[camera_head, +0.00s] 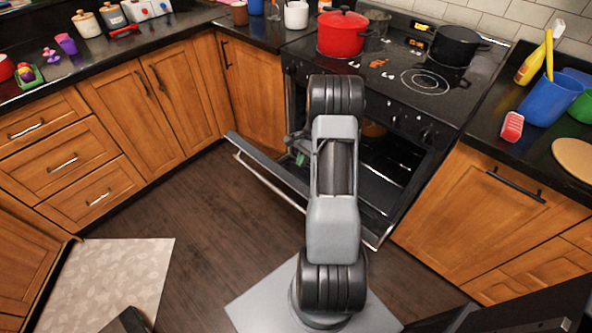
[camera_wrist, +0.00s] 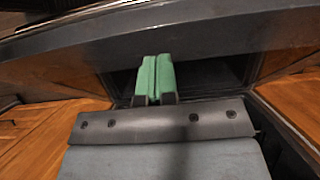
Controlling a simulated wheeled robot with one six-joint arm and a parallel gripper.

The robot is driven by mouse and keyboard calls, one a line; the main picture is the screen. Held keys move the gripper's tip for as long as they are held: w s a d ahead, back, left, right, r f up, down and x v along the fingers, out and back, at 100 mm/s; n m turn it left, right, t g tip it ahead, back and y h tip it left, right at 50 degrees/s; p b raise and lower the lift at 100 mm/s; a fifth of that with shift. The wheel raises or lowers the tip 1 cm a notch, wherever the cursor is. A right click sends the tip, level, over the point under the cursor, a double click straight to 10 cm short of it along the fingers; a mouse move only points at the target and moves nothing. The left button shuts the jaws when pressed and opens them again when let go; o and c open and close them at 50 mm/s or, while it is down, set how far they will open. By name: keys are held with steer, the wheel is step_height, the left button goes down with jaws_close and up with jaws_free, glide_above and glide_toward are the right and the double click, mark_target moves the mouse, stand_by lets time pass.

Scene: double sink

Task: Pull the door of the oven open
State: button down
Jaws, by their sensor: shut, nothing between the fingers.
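The oven (camera_head: 400,141) stands under the cooktop. Its door (camera_head: 262,170) is tilted far down and outward, and the dark cavity shows behind it. My arm covers the middle of the door and part of the opening. My gripper (camera_head: 300,158) is low between the door's free edge and the oven front, on the door's inner side. In the wrist view the green fingertips (camera_wrist: 156,78) are pressed together with nothing between them. A dark panel edge crosses above them; I cannot tell whether they touch the door.
A red pot (camera_head: 342,33) and a black pot (camera_head: 456,45) stand on the cooktop. Wooden cabinets (camera_head: 140,95) flank the oven on both sides. A pale rug (camera_head: 110,275) lies at the lower left. The dark wood floor left of the door is clear.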

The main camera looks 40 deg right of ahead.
mark_target(294, 176)
steer(key=shift+s+a+f, duration=0.15)
steer(key=shift+a+f, duration=0.45)
steer(key=shift+a, duration=0.15)
steer(key=shift+s+a+f, duration=0.1)
steer(key=shift+a+f, duration=0.45)
steer(key=shift+a, duration=0.2)
